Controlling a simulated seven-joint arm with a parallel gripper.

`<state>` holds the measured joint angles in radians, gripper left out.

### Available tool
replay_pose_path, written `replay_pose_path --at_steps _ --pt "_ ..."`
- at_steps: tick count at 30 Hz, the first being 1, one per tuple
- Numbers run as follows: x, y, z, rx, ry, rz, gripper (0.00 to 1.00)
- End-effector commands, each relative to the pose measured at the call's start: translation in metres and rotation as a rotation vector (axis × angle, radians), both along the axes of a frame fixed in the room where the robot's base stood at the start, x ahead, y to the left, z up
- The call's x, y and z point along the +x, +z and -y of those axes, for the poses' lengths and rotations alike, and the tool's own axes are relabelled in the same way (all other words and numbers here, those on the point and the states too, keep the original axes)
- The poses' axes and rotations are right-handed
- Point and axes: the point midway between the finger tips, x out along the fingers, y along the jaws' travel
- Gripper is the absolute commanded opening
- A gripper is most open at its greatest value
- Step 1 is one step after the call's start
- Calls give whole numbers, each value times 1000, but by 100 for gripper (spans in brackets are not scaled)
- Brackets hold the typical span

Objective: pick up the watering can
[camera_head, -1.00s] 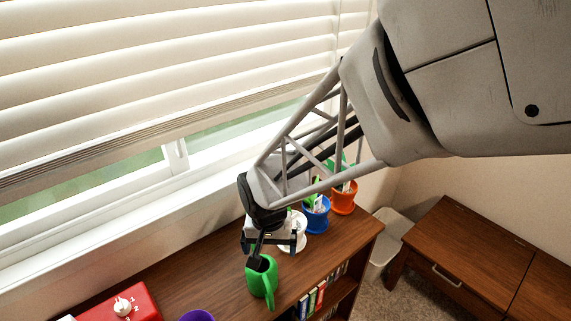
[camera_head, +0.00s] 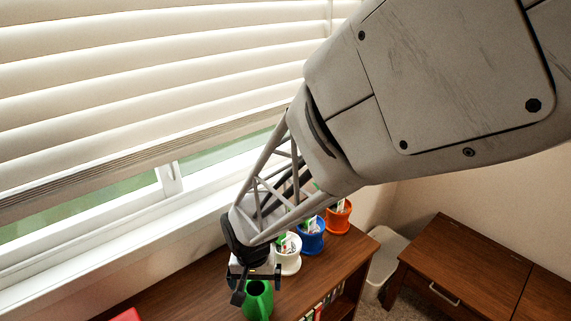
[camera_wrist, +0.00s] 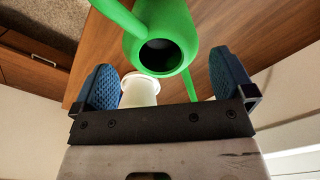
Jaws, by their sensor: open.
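The green watering can (camera_head: 258,306) stands on the wooden shelf top near its front edge. In the wrist view the can (camera_wrist: 178,22) has its dark round opening toward the camera, with one long green part reaching up-left and a narrow green part between my fingers. My gripper (camera_head: 258,288) is open and empty, just above the can's rim in the head view. In the wrist view my gripper's (camera_wrist: 167,78) two blue-padded fingers are spread wide, the can's body mostly beyond their tips. I cannot tell whether any finger touches the can.
A white pot (camera_head: 288,262) stands close behind the can, with a blue pot (camera_head: 311,238) and an orange pot (camera_head: 339,217) further right. A red object (camera_head: 128,315) shows at the bottom left. The window sill and blinds (camera_head: 150,75) border the shelf behind.

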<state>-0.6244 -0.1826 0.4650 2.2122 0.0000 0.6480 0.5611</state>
Motion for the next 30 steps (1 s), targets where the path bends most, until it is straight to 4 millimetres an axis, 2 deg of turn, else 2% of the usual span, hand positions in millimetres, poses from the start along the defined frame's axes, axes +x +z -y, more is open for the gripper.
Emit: replay_pose_path --at_steps 14,25,30 --pt "0 -6 0 0 0 0 100" --pt "2 -42 -1 -1 0 -1 100" --pt "2 -52 -1 0 0 0 100"
